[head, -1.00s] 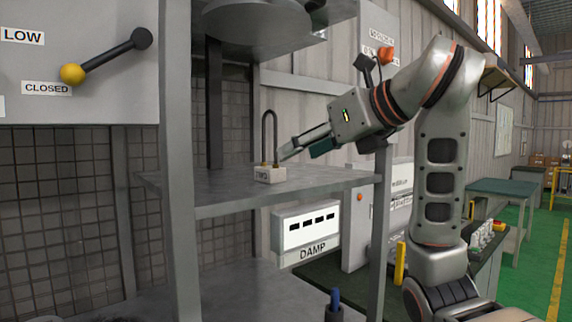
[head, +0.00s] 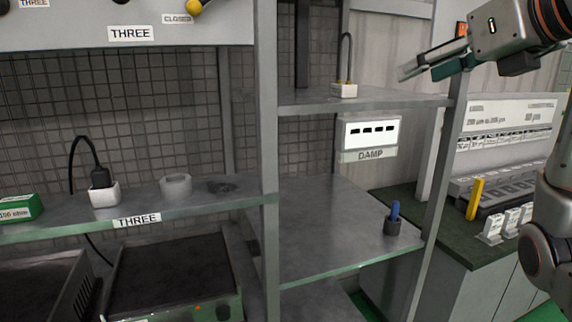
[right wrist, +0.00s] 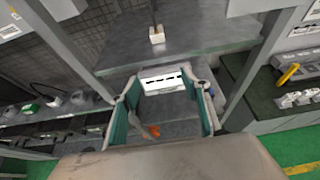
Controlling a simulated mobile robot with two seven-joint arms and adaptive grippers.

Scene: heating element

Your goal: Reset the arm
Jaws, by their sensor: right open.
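My right arm comes in at the upper right of the head view, and its gripper (head: 408,70) points left, open and empty. It is above the level of the upper shelf (head: 400,99), to the right of a small white block with a thin dark hooped rod (head: 344,90). A clear gap separates them. In the right wrist view the two teal-lined fingers (right wrist: 165,88) are spread apart with nothing between them, and the white block (right wrist: 156,35) stands beyond them on the shelf. My left gripper is not in view.
A grey post (head: 266,150) divides the rack. A DAMP panel (head: 370,138) hangs below the upper shelf. A dark cup with a blue item (head: 392,222) stands on the lower shelf. A white block with a black plug (head: 104,190) and a grey ring (head: 175,187) sit left.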

